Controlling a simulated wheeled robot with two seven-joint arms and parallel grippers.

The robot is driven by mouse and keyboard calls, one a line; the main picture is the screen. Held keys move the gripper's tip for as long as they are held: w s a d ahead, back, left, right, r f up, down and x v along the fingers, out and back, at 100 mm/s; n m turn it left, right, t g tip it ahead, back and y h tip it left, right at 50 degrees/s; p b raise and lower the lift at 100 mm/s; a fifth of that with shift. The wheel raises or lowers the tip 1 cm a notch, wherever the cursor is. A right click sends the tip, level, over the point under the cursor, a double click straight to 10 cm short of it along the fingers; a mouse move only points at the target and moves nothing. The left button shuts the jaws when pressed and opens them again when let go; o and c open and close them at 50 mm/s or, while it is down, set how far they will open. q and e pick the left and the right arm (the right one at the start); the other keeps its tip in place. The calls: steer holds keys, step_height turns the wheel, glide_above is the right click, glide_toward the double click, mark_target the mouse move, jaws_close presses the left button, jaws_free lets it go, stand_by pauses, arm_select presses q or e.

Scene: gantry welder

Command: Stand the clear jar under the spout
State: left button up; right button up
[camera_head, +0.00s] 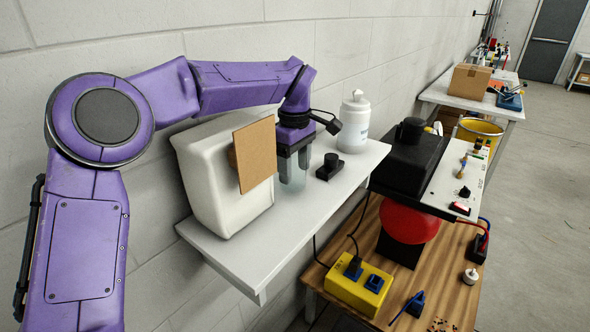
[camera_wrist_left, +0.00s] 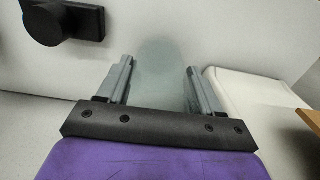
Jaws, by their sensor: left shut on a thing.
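My left gripper (camera_head: 294,168) reaches down over the white shelf (camera_head: 335,195) and is shut on the clear jar (camera_head: 291,184). The jar is upright and pale, its upper part between the fingers, its base at or near the shelf top. In the left wrist view the jar (camera_wrist_left: 162,65) shows faintly between the two grey fingertips (camera_wrist_left: 157,85). A white container (camera_head: 195,165) stands just left of the jar, with a brown board (camera_head: 255,155) in front of it. I cannot make out a spout; the board may hide it. My right gripper is not in view.
A black knob-topped block (camera_head: 330,167) sits right of the jar, also in the left wrist view (camera_wrist_left: 60,22). A white bottle (camera_head: 354,122) stands behind it. The shelf's front edge is close. Below are a wooden table (camera_head: 440,285) and a yellow socket box (camera_head: 358,288).

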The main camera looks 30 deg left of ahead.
arm_select(q)
steer(key=shift+w+f, duration=0.1)
steer(key=shift+f, duration=0.35)
steer(key=shift+w+f, duration=0.1)
steer(key=shift+w, duration=0.1)
steer(key=shift+s+f, duration=0.1)
steer(key=shift+s, duration=0.05)
steer(key=o, duration=1.1)
